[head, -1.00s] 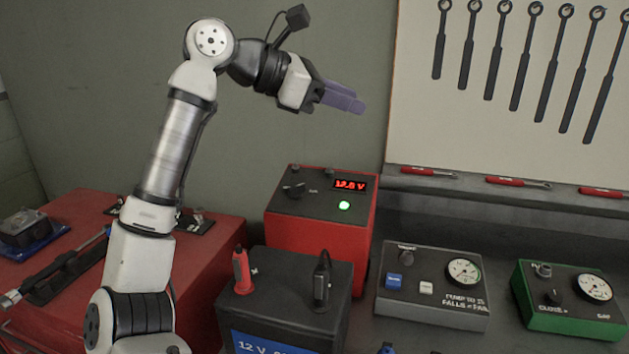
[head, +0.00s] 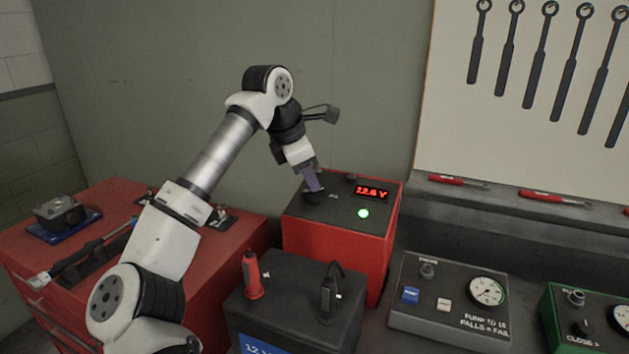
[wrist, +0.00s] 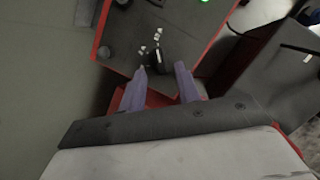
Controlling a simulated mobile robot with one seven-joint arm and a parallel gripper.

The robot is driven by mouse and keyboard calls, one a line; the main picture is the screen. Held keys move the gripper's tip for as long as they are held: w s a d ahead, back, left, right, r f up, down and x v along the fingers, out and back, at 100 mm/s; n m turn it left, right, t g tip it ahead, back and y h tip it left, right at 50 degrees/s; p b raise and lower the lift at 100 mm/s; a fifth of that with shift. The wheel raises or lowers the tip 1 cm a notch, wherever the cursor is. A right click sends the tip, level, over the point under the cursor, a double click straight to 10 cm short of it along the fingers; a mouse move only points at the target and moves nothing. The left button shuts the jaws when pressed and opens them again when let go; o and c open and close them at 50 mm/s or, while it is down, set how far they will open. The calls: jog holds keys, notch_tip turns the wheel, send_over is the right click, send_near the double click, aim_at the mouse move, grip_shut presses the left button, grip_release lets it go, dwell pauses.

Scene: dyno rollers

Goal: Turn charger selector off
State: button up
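The red charger (head: 345,245) stands on the bench with a dark top panel, a red display reading about 12.6 V and a lit green lamp. Its black selector knob (head: 313,197) is at the panel's left, mostly covered by my gripper in the head view. My gripper (head: 316,188) points down at the knob. In the wrist view the purple fingers (wrist: 163,70) are apart, with the dark selector (wrist: 160,58) just beyond and between their tips. White marks lie beside the selector. I cannot tell whether the fingers touch it.
A black 12 V battery (head: 290,300) with red and black clamps stands in front of the charger. A grey gauge box (head: 450,300) and a green gauge box (head: 590,325) are to the right. A red cabinet (head: 95,225) is at left.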

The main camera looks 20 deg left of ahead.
aim_at(316, 195)
jog(key=shift+p+x, duration=0.35)
jog(key=shift+x, duration=1.65)
grip_shut()
